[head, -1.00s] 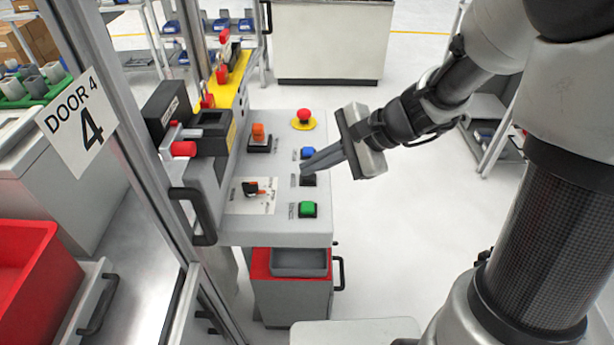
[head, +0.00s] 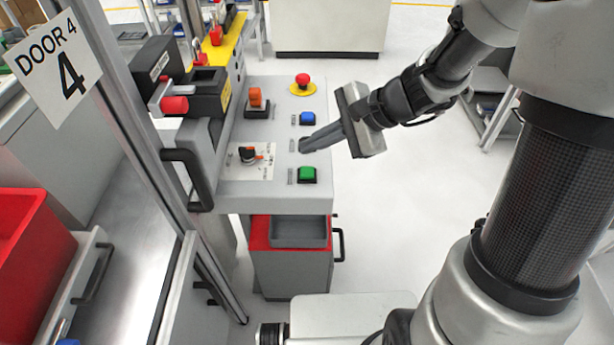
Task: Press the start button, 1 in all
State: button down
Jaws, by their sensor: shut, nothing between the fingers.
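A green push button (head: 308,174) sits near the front edge of the grey control panel (head: 235,191). A blue button (head: 307,118) is farther back in the same row. The small labels beside them are too blurred to read, so I cannot tell which says start. My gripper (head: 304,146) is shut and empty, its fingertips between the blue and green buttons. The fingers hide the black button there. I cannot tell whether the tips touch it or hover above it.
A red emergency stop (head: 302,80) on a yellow disc, an orange switch (head: 256,100) and a black rotary knob (head: 249,154) share the panel. A door frame with a "DOOR 4" sign (head: 54,68) and black handle (head: 190,178) stands left. Floor right of the panel is clear.

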aim_at(313, 172)
notch_tip(313, 172, down, 4)
jog(key=b, duration=0.2)
jog(key=shift+b, duration=0.4)
jog(key=shift+f, duration=0.15)
dwell(1.5)
jog(key=shift+f+b, duration=0.3)
jog(key=shift+b, duration=0.2)
jog(key=shift+f+b, duration=0.45)
dwell(0.4)
jog(key=shift+r, duration=0.15)
jog(key=shift+r+p, duration=0.65)
jog(key=shift+r, duration=0.1)
jog(key=shift+r+p, duration=1.95)
jog(key=shift+r, duration=0.6)
